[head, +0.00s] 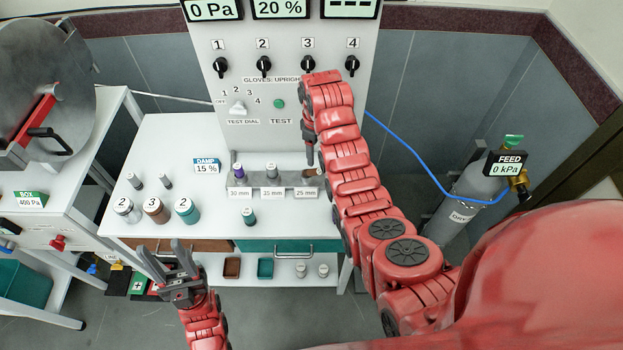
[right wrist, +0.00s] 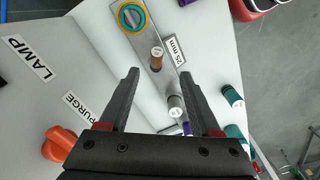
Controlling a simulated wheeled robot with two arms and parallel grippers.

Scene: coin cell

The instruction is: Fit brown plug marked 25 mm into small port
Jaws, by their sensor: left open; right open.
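The brown plug (right wrist: 156,59) stands upright in the grey rack beside a 25 mm label (right wrist: 174,50) in the right wrist view. In the head view it shows small at the rack's right end (head: 310,172). My right gripper (right wrist: 160,74) is open and empty above the rack, its fingertips on either side of the brown plug in the picture and apart from it. My left gripper (head: 163,248) is open and empty in front of the bench. A round fitting with a yellow and teal ring (right wrist: 126,7) lies at the rack's end; I cannot tell whether it is the small port.
A grey plug (right wrist: 175,105) and a purple-topped plug (head: 238,172) share the rack. A teal plug (head: 249,217) stands in front. Numbered jars (head: 155,209) stand at the left. The control panel (head: 290,125) rises behind the rack.

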